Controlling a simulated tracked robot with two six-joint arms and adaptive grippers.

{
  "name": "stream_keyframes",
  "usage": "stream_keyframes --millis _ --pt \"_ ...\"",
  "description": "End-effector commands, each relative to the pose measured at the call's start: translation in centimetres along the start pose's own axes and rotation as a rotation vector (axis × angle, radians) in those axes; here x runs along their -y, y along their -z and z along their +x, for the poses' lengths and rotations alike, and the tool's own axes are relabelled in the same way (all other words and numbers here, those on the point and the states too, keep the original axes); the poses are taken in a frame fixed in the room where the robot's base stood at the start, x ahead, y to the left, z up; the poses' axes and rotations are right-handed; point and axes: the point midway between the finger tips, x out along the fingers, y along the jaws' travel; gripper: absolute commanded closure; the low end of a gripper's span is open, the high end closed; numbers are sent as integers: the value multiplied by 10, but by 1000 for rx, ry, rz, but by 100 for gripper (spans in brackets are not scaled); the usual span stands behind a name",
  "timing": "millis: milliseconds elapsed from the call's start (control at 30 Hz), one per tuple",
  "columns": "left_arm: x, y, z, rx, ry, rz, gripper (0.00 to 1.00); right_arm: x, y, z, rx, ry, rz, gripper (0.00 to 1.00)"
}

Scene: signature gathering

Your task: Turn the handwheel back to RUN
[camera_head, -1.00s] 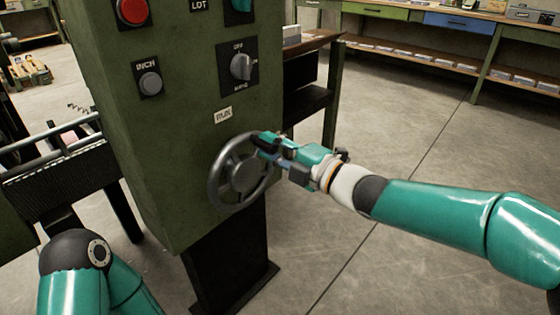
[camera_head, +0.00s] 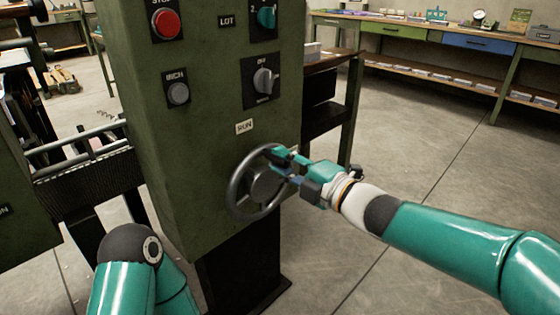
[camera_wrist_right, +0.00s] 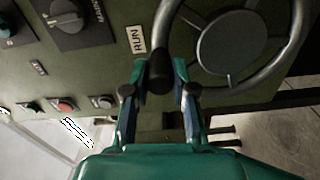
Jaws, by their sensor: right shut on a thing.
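The grey handwheel (camera_head: 234,196) is mounted low on the front of the green control cabinet, below a small RUN label (camera_head: 244,127). My right gripper (camera_head: 284,162) is at the wheel's upper right rim. In the right wrist view, my right gripper (camera_wrist_right: 158,88) is shut on the wheel's dark handle (camera_wrist_right: 158,68). The wheel's hub (camera_wrist_right: 229,45) and spokes are to the right of the fingers there, and the RUN label (camera_wrist_right: 136,39) is just left of the rim. Part of my left arm shows at lower left, but my left gripper is out of view.
Above the wheel are a rotary selector (camera_head: 264,80), an INCH button (camera_head: 178,94), a red stop button (camera_head: 166,25) and a teal selector (camera_head: 266,17). A dark side table (camera_head: 335,112) stands behind the cabinet. Floor to the right is open, with a workbench (camera_head: 410,32) at the back.

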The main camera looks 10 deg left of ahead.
Motion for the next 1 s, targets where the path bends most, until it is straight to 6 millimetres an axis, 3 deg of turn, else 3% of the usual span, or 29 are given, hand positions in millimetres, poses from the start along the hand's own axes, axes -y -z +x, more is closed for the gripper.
stream_keyframes --millis 33,67,200,633,767,1000 --pt "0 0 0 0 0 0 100 6 1 1 -4 12 3 100" --pt "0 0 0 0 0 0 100 6 2 1 -4 12 3 71" --pt "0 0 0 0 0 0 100 6 2 1 -5 10 3 49" --pt "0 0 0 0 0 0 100 2 1 -6 -3 4 2 49" --pt "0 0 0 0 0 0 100 2 0 -24 -1 4 2 49" --pt "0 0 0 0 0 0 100 3 -1 -72 -1 5 2 49"
